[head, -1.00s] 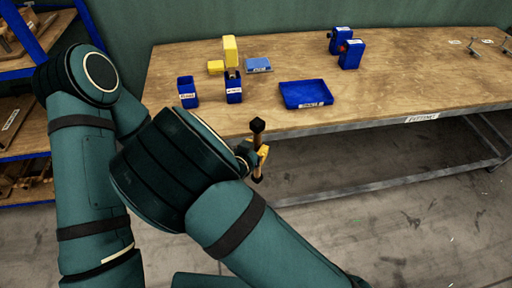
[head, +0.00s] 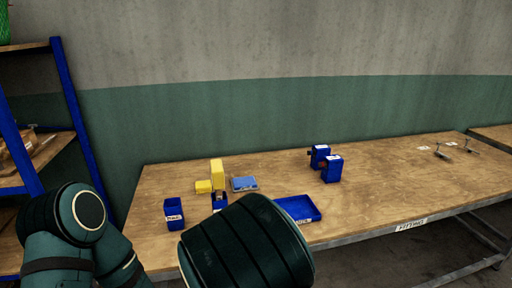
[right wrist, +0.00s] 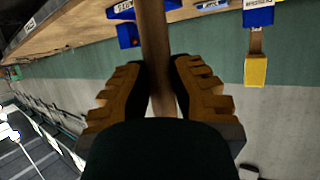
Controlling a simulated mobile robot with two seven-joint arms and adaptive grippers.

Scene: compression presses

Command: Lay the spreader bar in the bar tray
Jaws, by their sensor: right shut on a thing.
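My right gripper (right wrist: 161,92) is shut on the spreader bar (right wrist: 154,45), a brown rod running up between its fingers in the right wrist view. In the head view my right arm hides this gripper and the bar. A shallow blue tray (head: 297,208), which looks like the bar tray, lies on the bench partly behind my right arm. No bar shows in its visible part. My left arm is at the left edge; its gripper is out of view.
On the wooden bench (head: 385,190) stand a blue bin (head: 174,214), a yellow-topped press (head: 218,175), a yellow block (head: 203,187), a light blue flat tray (head: 245,183) and blue blocks (head: 332,170). A blue-framed shelf (head: 70,115) is at left.

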